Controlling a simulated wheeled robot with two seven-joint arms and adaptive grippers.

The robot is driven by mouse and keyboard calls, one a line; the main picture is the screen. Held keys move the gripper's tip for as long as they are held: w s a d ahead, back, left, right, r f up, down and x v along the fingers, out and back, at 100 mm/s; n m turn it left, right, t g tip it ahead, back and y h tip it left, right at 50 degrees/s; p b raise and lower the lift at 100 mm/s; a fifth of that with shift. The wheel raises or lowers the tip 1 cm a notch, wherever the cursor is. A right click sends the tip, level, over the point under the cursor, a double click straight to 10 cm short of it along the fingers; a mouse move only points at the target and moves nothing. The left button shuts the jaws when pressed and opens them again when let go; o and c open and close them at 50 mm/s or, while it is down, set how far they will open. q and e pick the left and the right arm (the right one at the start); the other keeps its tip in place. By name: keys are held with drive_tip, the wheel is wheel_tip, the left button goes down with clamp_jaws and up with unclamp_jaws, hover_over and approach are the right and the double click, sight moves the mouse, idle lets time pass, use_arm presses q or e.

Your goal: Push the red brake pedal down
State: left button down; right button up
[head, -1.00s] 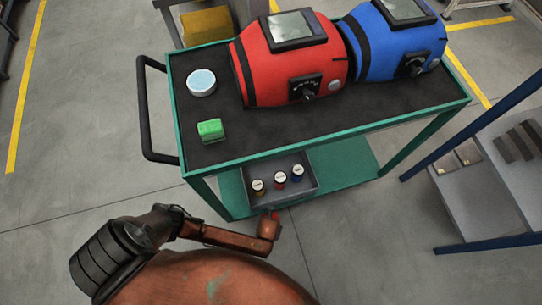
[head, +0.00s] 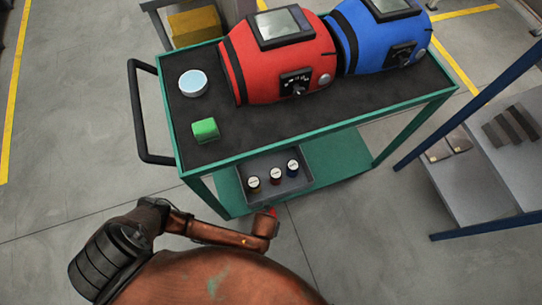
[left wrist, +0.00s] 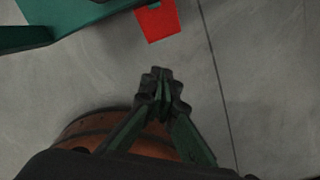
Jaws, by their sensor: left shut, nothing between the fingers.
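The red brake pedal (left wrist: 158,22) shows at the top of the left wrist view, sticking out below the green cart frame. In the head view only a small red piece of it (head: 271,211) shows at the cart's lower edge, just beyond the end of my left arm. My left gripper (left wrist: 160,72) is shut and empty. Its fingertips point toward the pedal, with a gap of bare floor between them in the picture. In the head view my left fingers are hidden behind the arm. My right gripper is in neither view.
The green cart (head: 300,147) carries a red welder (head: 265,75), a blue welder (head: 385,35), a round tin (head: 193,83) and a green block (head: 206,130). A grey tray (head: 290,190) with small bottles sits on its lower shelf. A blue-framed shelf (head: 485,205) stands right.

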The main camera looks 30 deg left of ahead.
use_arm(q)
drive_tip(key=shift+s+r, duration=0.1)
drive_tip(key=shift+r, duration=0.95)
